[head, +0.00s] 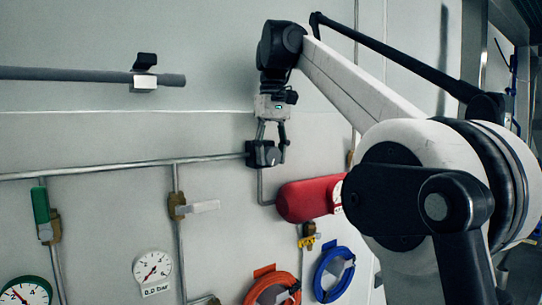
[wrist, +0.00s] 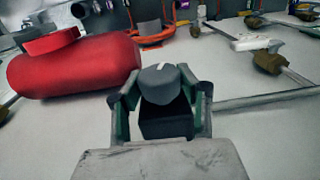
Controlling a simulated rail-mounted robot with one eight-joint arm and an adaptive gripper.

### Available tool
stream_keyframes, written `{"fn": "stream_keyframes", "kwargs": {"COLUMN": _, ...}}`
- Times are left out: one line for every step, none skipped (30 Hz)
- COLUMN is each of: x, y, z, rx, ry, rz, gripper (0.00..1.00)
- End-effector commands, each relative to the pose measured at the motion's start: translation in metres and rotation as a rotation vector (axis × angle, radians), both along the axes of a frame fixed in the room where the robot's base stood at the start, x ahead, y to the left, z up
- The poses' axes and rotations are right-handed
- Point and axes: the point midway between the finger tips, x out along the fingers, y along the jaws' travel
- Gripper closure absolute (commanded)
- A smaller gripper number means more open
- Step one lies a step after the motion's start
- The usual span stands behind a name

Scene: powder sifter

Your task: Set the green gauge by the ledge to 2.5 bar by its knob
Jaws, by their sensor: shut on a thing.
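A green-rimmed gauge (head: 26,292) is at the bottom left of the head view, cut off by the frame edge. Its dial is too small to read surely. My gripper (head: 271,140) reaches down to a black box on the pipe (head: 262,154) near the middle of the head view. In the wrist view, my gripper (wrist: 161,100) is shut on a dark grey round knob (wrist: 162,86) with a white mark on its top. One finger is on each side of the knob, and the black box is just below it.
A red cylinder (head: 306,199) lies close to the gripper's right. A white gauge (head: 152,267) labelled 0.0 bar is lower left. Pipes (head: 110,168), valves, an orange hose coil (head: 272,288) and a blue hose coil (head: 334,274) are on the wall. A grey bar (head: 90,75) is upper left.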

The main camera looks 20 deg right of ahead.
Motion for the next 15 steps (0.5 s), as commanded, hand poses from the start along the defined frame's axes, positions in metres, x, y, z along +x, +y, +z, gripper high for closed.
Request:
{"fn": "stream_keyframes", "kwargs": {"x": 0.0003, "y": -0.0002, "z": 0.0008, "rx": 0.003, "ry": -0.001, "rz": -0.001, "gripper": 0.92}}
{"fn": "stream_keyframes", "kwargs": {"x": 0.0002, "y": -0.0001, "z": 0.0008, "rx": 0.003, "ry": -0.001, "rz": 0.000, "gripper": 0.92}}
{"fn": "stream_keyframes", "kwargs": {"x": 0.0002, "y": -0.0001, "z": 0.0008, "rx": 0.003, "ry": -0.001, "rz": 0.000, "gripper": 0.92}}
{"fn": "stream_keyframes", "kwargs": {"x": 0.0002, "y": 0.0000, "z": 0.0008, "rx": 0.004, "ry": -0.001, "rz": 0.000, "gripper": 0.92}}
{"fn": "stream_keyframes", "kwargs": {"x": 0.0002, "y": 0.0000, "z": 0.0008, "rx": 0.004, "ry": -0.001, "rz": 0.000, "gripper": 0.92}}
{"fn": "stream_keyframes", "kwargs": {"x": 0.0003, "y": 0.0001, "z": 0.0008, "rx": 0.003, "ry": -0.001, "rz": 0.000, "gripper": 0.92}}
{"fn": "stream_keyframes", "kwargs": {"x": 0.0003, "y": 0.0001, "z": 0.0008, "rx": 0.003, "ry": -0.001, "rz": 0.000, "gripper": 0.92}}
{"fn": "stream_keyframes", "kwargs": {"x": 0.0003, "y": 0.0001, "z": 0.0008, "rx": 0.003, "ry": -0.001, "rz": 0.000, "gripper": 0.92}}
{"fn": "stream_keyframes", "kwargs": {"x": 0.0003, "y": 0.0001, "z": 0.0008, "rx": 0.003, "ry": -0.001, "rz": 0.000, "gripper": 0.92}}
{"fn": "stream_keyframes", "kwargs": {"x": 0.0003, "y": 0.0001, "z": 0.0008, "rx": 0.003, "ry": -0.001, "rz": 0.000, "gripper": 0.92}}
{"fn": "stream_keyframes", "kwargs": {"x": 0.0003, "y": 0.0001, "z": 0.0008, "rx": 0.003, "ry": -0.001, "rz": 0.000, "gripper": 0.92}}
{"fn": "stream_keyframes", "kwargs": {"x": 0.0003, "y": 0.0001, "z": 0.0008, "rx": 0.003, "ry": -0.001, "rz": 0.000, "gripper": 0.60}}
{"fn": "stream_keyframes", "kwargs": {"x": 0.0003, "y": 0.0001, "z": 0.0007, "rx": 0.003, "ry": -0.001, "rz": 0.000, "gripper": 0.56}}
{"fn": "stream_keyframes", "kwargs": {"x": 0.0002, "y": 0.0000, "z": 0.0007, "rx": 0.003, "ry": 0.000, "rz": 0.000, "gripper": 0.52}}
{"fn": "stream_keyframes", "kwargs": {"x": 0.0002, "y": 0.0000, "z": 0.0006, "rx": 0.003, "ry": 0.000, "rz": 0.000, "gripper": 0.47}}
